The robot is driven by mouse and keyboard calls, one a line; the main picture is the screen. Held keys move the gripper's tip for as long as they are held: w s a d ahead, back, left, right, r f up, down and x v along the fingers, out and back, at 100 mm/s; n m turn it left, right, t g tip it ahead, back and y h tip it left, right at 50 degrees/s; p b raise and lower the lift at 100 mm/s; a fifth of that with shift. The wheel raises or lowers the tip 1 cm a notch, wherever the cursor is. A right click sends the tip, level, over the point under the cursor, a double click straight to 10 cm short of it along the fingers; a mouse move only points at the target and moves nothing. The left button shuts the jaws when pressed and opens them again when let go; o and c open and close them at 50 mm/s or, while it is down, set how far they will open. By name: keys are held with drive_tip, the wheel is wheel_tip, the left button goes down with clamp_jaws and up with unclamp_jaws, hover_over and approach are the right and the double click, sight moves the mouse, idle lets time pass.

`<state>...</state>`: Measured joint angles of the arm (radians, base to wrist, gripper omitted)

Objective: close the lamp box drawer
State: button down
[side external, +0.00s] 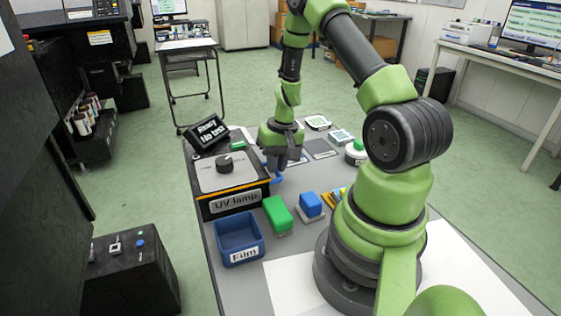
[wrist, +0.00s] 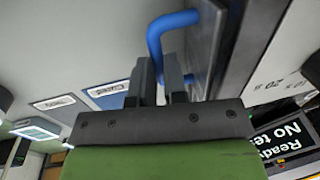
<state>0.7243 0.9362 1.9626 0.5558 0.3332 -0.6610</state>
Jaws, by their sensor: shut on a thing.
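The lamp box (side external: 222,178) is a dark box with a grey top, a black knob, an orange stripe and a "UV lamp" label. It stands at the left of the grey table. A blue handle (side external: 277,180) shows at its right side, partly hidden by my gripper (side external: 276,168). In the wrist view the blue handle (wrist: 172,20) is a bent bar on a grey front panel (wrist: 208,45). My gripper (wrist: 162,85) is closed on the bar of the handle, which passes between the fingers. How far the drawer stands out from the box is hard to tell.
A blue "Film" bin (side external: 239,240), a green block (side external: 277,214) and a blue block (side external: 311,205) stand in front of the box. A black display (side external: 207,132) stands behind it. Flat cards and a green-topped item (side external: 355,150) lie at the back right.

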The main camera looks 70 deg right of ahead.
drive_tip(key=c, duration=1.2)
unclamp_jaws()
drive_tip(key=shift+w+a, duration=0.15)
drive_tip(key=shift+w, duration=0.05)
drive_tip(key=shift+o, duration=0.2)
wheel_tip(320, 180, up, 10)
drive_tip(key=s+d, duration=0.1)
drive_tip(key=shift+s+d, duration=0.15)
drive_tip(key=shift+f, duration=0.1)
drive_tip(key=a+r+n+t, duration=0.2)
drive_tip(key=a+r, duration=0.9)
drive_tip(key=r, duration=0.1)
drive_tip(key=s+a+r+n+t, duration=0.2)
drive_tip(key=s+a+r+t, duration=0.1)
drive_tip(key=s+a+r, duration=0.3)
drive_tip(key=s+a, duration=0.2)
drive_tip(key=a, duration=0.2)
drive_tip(key=shift+s+a+r+n+t+y, duration=0.2)
drive_tip(key=shift+s+n+t+y, duration=0.1)
drive_tip(key=shift+s+n+t, duration=0.1)
